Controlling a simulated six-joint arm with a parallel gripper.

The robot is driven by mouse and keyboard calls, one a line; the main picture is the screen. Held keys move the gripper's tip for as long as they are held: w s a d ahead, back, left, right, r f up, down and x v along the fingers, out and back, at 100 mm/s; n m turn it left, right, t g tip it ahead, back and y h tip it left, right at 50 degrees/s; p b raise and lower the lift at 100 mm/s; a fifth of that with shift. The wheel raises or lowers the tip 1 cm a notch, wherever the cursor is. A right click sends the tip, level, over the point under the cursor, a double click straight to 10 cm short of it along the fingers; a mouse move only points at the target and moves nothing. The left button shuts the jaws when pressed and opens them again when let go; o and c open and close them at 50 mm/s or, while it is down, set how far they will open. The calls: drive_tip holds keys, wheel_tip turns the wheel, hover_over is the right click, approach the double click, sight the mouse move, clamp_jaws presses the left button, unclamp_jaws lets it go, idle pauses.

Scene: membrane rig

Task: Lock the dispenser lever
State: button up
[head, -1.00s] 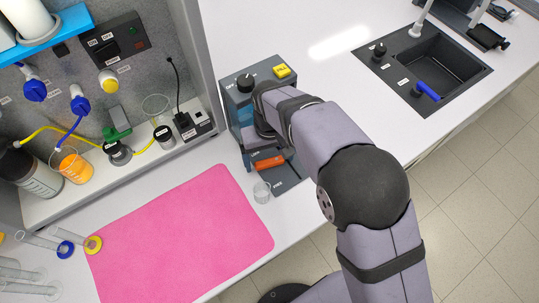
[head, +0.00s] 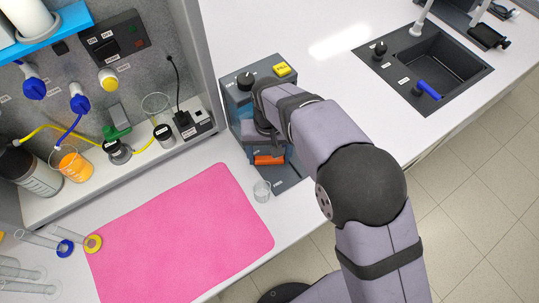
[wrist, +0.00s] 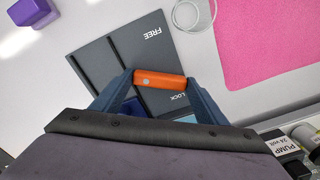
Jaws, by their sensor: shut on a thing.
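The dispenser (head: 243,118) is a blue-grey unit with a black knob and a yellow button on top, partly hidden by my arm in the head view. Its orange lever (head: 269,160) sticks out at the front, above a dark grey base. In the wrist view my gripper (wrist: 160,79) is shut on the orange lever (wrist: 160,80), one finger at each end. The base plate (wrist: 125,48) carries the word FREE (wrist: 152,33) well away from the lever. The word LOCK (wrist: 178,97) is close beside the lever, partly covered near the right finger.
A small clear beaker (head: 262,191) stands just in front of the dispenser base. A pink mat (head: 185,232) covers the bench to the left. A panel with cables and bottles stands behind the mat.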

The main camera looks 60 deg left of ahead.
sight(269, 158)
drive_tip(key=o, duration=1)
drive_tip(key=shift+o, duration=0.2)
drive_tip(key=shift+r+b, duration=1.25)
drive_tip(key=shift+r, duration=2.45)
drive_tip(key=w+d+m, duration=0.3)
drive_tip(key=w+d, duration=0.7)
drive_tip(key=d, duration=0.3)
drive_tip(key=w+d+m, duration=0.3)
drive_tip(key=w+d, duration=0.6)
drive_tip(key=d, duration=0.4)
drive_tip(key=s+d+f+m, duration=0.1)
drive_tip(key=s+d+m, duration=0.2)
drive_tip(key=d, duration=0.9)
drive_tip(key=s+d+f+m, duration=0.2)
drive_tip(key=s+d+m, duration=0.1)
drive_tip(key=d, duration=0.9)
drive_tip(key=shift+s+d, duration=0.15)
drive_tip(key=shift+s, duration=0.7)
